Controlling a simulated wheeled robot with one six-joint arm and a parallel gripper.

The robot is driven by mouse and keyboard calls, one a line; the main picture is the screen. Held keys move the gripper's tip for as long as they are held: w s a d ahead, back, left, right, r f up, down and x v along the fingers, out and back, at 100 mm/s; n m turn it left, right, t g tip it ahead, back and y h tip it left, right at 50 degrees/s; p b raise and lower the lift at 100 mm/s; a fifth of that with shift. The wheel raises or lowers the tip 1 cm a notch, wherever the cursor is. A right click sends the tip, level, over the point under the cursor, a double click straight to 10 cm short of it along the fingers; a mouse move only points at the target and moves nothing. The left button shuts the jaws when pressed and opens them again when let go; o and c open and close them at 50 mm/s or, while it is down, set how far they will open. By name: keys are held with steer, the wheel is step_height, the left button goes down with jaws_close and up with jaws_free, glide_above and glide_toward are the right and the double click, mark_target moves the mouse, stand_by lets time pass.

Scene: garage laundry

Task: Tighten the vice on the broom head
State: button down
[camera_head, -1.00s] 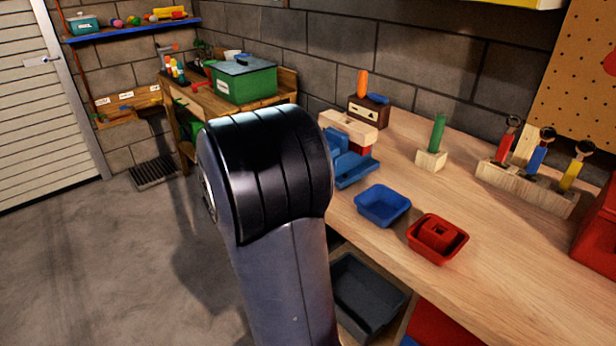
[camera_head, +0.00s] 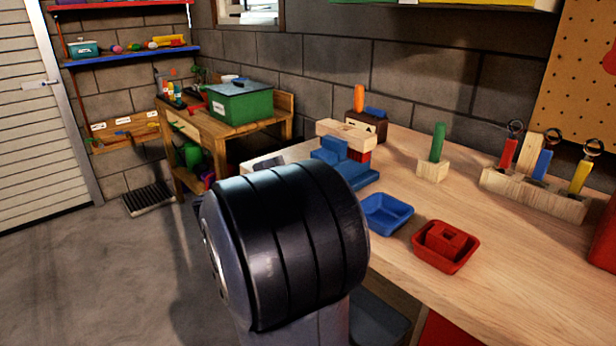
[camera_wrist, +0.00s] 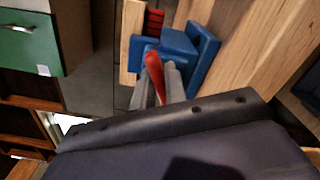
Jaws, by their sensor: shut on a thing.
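The blue vice (camera_head: 352,174) sits at the left end of the workbench (camera_head: 490,270). The broom head (camera_head: 346,134), a pale wooden block with red bristles below, lies in it. In the wrist view the vice (camera_wrist: 204,52) has the broom head (camera_wrist: 131,42) at its upper left, red bristles beside the blue jaw. My gripper (camera_wrist: 158,88) is shut on the vice's red handle (camera_wrist: 153,68), which points toward the camera. In the head view my arm hides the gripper and handle. I cannot tell how firmly the jaws press on the broom head.
A blue tray (camera_head: 387,213) and a red tray (camera_head: 444,247) lie near the vice. A green-handled tool in a block (camera_head: 433,168) and a wooden tool rack (camera_head: 533,195) stand farther right. A green box (camera_head: 243,102) sits on the back table. The floor at left is clear.

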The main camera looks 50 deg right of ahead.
steer(key=shift+w+a+f, duration=0.1)
steer(key=shift+w+f, duration=0.05)
steer(key=shift+f, duration=0.2)
steer(key=c, duration=1.6)
jaws_free()
steer(key=shift+w+a, duration=0.1)
steer(key=shift+a, duration=0.05)
steer(key=shift+c, duration=0.2)
steer(key=shift+o, duration=1)
steer(key=shift+r, duration=0.15)
steer(key=w+a+p, duration=0.1)
steer(key=a, duration=0.9)
steer(key=shift+a, duration=0.3)
steer(key=shift+o, duration=0.5)
